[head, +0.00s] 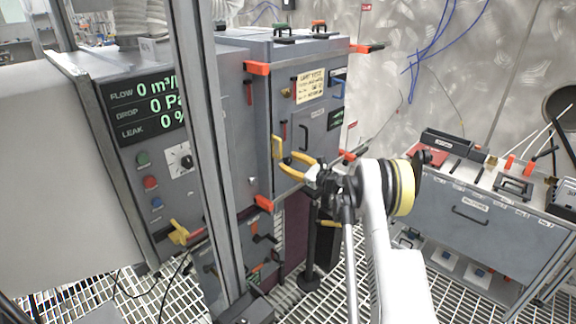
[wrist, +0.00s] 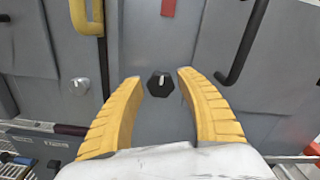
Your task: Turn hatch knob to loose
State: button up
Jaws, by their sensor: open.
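The hatch knob (wrist: 160,84) is a small black faceted knob with a pale mark near its top, on a grey panel in the wrist view. My gripper (wrist: 160,80) has two yellow ribbed fingers, open, one on each side of the knob with a gap on both sides. I cannot tell how deep the fingertips reach around it.
A yellow handle (wrist: 87,16) and a silver knob (wrist: 79,87) are left of the black knob; a black bar handle (wrist: 246,45) is to the right. A display panel (head: 147,105) stands left, behind a metal post (head: 205,150). A grey drawer bench (head: 470,215) is at right.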

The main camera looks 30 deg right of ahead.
jog(key=shift+w+a, duration=0.15)
jog(key=shift+w, duration=0.2)
jog(key=c, duration=0.9)
